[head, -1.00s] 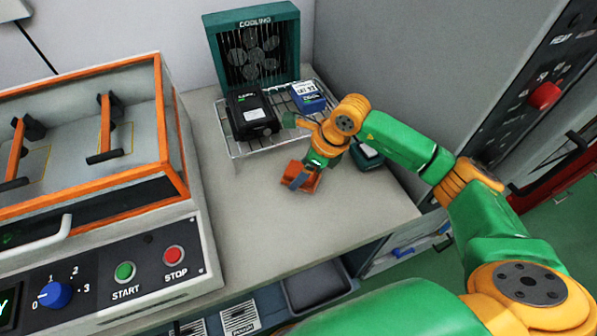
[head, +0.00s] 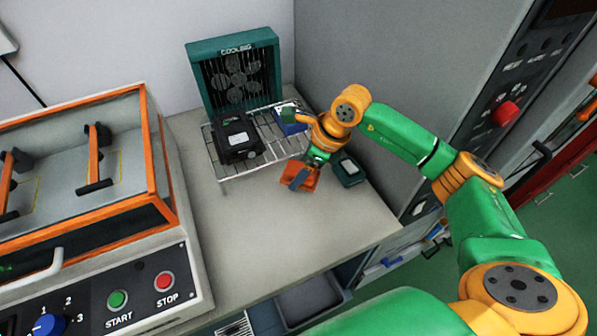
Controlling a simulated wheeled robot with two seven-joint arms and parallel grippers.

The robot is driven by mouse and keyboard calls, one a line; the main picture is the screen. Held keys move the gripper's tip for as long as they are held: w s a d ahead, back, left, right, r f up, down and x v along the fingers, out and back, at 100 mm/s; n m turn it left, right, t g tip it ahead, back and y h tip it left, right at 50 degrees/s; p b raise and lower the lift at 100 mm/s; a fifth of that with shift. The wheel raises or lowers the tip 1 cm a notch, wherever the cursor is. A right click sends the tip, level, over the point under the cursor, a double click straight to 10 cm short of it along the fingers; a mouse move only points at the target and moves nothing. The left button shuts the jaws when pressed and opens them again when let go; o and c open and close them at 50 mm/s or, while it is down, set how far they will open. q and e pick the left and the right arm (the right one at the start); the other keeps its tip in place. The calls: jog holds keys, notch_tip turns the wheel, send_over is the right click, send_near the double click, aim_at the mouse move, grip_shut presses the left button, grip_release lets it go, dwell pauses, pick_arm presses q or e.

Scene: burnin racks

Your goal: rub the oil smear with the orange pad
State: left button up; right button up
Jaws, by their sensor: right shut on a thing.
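The orange pad (head: 301,176) is at the right part of the grey worktop, in front of the wire rack. My right gripper (head: 299,180) points down from the orange wrist and is shut on the pad. The pad is at or just above the worktop; I cannot tell whether it touches. I cannot make out an oil smear; the pad and gripper cover the surface beneath them. My left gripper is not in view.
A wire rack (head: 219,168) holds a black unit (head: 236,139) and a blue one (head: 289,124) before the green cooling fan (head: 236,72). A dark green box (head: 347,169) stands right of the pad. The orange-framed machine (head: 150,150) is at left. The front worktop is clear.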

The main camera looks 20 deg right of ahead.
jog(key=shift+r+p, duration=0.4)
jog(key=shift+r, duration=0.5)
jog(key=shift+a+r, duration=0.1)
jog(key=shift+r, duration=0.1)
jog(key=shift+f, duration=0.1)
